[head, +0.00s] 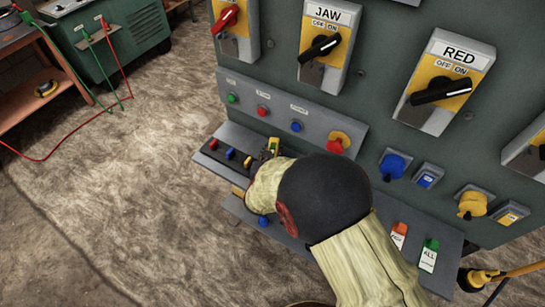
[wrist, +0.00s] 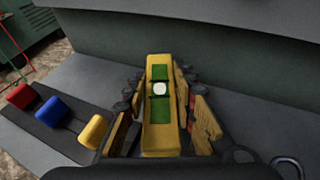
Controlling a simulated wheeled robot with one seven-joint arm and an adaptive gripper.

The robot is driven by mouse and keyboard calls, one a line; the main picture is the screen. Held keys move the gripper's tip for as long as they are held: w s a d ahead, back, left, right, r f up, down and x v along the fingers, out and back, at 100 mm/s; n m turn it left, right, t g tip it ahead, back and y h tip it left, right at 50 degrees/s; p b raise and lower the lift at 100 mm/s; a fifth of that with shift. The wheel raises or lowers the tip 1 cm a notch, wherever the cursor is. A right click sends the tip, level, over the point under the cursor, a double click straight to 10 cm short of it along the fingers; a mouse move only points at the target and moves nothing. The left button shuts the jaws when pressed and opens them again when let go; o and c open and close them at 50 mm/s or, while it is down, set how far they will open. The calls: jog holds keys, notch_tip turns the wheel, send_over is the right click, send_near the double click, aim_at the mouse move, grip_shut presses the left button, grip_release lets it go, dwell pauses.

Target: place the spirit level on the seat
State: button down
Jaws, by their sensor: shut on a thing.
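The spirit level, a yellow bar with green vial parts and a pale round spot, lies lengthwise between my gripper's (wrist: 160,95) fingers in the wrist view; the spirit level (wrist: 158,135) is gripped from both sides. In the head view the far end of the spirit level (head: 273,145) shows just past my gripper (head: 265,156), over the panel's lower ledge. My own arm hides most of the gripper and part of the ledge there. I cannot pick out a seat for the level in either view; whether the level touches the ledge is unclear.
A dark strip with red (wrist: 20,96), blue (wrist: 54,109) and yellow (wrist: 94,131) levers lies left of the level on the grey ledge (wrist: 92,76). The upright control panel (head: 385,110) with switches stands behind. A green machine (head: 125,35) stands far left; open floor lies left.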

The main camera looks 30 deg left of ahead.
jog(key=shift+f+b, duration=0.65)
jog(key=shift+f, duration=0.85)
jog(key=shift+f, duration=0.1)
jog(key=shift+f, duration=0.15)
jog(key=c, duration=1.5)
grip_release()
jog(key=shift+o, duration=0.2)
jog(key=shift+r, duration=0.2)
